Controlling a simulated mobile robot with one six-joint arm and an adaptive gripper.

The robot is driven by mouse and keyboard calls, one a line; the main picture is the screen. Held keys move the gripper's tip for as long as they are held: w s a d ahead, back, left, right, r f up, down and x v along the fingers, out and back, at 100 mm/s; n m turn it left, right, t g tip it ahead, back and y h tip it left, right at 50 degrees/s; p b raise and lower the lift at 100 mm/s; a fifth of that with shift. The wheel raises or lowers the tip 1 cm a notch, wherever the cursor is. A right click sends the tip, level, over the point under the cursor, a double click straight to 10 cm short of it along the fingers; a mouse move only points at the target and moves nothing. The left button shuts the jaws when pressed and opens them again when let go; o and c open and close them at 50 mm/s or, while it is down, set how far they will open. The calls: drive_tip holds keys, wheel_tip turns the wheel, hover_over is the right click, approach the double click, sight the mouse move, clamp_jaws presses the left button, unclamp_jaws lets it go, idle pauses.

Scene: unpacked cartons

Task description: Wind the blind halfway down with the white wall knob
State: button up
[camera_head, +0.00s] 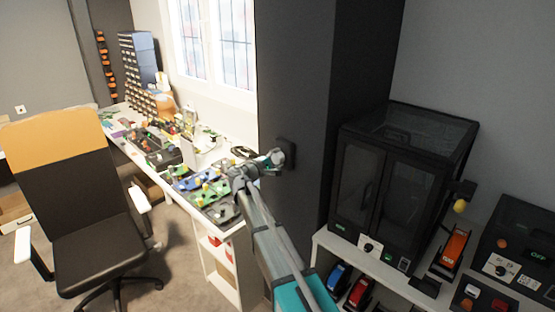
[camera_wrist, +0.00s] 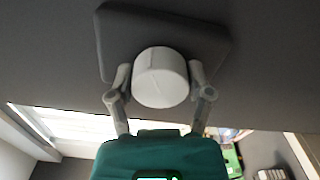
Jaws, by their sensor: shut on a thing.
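The white knob (camera_wrist: 161,78) is a short round cylinder on a dark rounded plate (camera_wrist: 215,45), fixed to the dark wall in the wrist view. My gripper (camera_wrist: 160,88) has one finger on each side of the knob and is shut on it. In the head view my gripper (camera_head: 272,160) reaches the dark pillar beside the window, at the dark plate (camera_head: 288,153). The knob is mostly hidden there. The window (camera_head: 215,45) shows at the top; I cannot make out the blind on it.
A cluttered white workbench (camera_head: 228,226) runs below the window. An office chair (camera_head: 75,190) stands at the left. A black enclosed machine (camera_head: 405,185) sits on a white shelf right of the pillar (camera_head: 300,75), close to my arm. Open floor lies around the chair.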

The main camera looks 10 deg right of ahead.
drive_tip(key=m, duration=1.2)
drive_tip(key=shift+m, duration=0.4)
drive_tip(key=m, duration=1.2)
drive_tip(key=o, duration=1.1)
drive_tip(key=shift+w+f, duration=0.1)
drive_tip(key=shift+o, duration=0.2)
